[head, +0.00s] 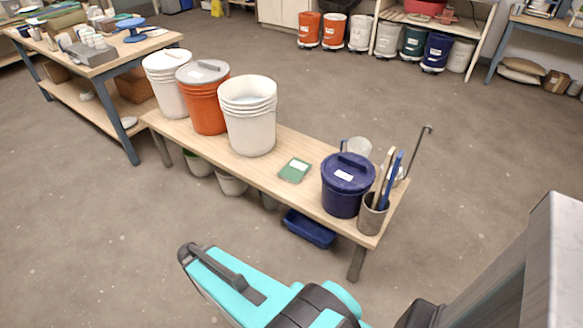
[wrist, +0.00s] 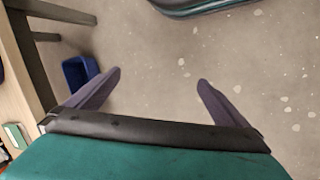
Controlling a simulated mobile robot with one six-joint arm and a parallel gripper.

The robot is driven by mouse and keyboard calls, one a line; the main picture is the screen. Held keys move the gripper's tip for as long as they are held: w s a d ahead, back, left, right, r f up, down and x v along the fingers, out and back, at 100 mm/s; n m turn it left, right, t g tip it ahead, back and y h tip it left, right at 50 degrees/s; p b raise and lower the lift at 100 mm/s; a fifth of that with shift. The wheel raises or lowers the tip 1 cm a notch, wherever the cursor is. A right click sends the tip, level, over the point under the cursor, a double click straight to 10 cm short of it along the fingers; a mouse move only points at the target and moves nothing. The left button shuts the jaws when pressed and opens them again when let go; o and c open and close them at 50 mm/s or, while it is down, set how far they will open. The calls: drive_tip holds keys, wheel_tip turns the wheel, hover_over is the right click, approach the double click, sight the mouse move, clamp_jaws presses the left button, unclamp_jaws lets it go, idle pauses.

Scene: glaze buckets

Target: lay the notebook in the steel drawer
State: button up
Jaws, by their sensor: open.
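A small green notebook (head: 295,170) with a pale label lies flat on the wooden bench (head: 284,145), between a stack of white buckets and a dark blue lidded bucket. It also shows at the left edge of the wrist view (wrist: 14,135). My gripper (wrist: 159,78) is open and empty, its two dark fingers wide apart over bare floor. It is off the bench's near side, apart from the notebook. I cannot make out a steel drawer in either view.
White buckets (head: 249,115), an orange bucket (head: 206,105), the blue bucket (head: 345,190) and a tool-filled metal can (head: 372,215) crowd the bench. A blue bin (head: 309,228) sits low beneath it. A grey boxy thing (head: 500,265) fills the lower right.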

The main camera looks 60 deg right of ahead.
drive_tip(key=s+a+r+n+g+y+p, duration=0.1)
drive_tip(key=s+a+r+n+p, duration=0.1)
drive_tip(key=s+a+r+p, duration=0.2)
drive_tip(key=s+a+r+n+g+y+p, duration=0.1)
drive_tip(key=s+a+r+n+y+p, duration=0.1)
drive_tip(key=s+a+r+p, duration=0.3)
drive_tip(key=s+a+p, duration=0.3)
drive_tip(key=s+a, duration=0.2)
drive_tip(key=shift+s+g, duration=0.15)
drive_tip(key=shift+g, duration=0.25)
drive_tip(key=shift+a, duration=0.1)
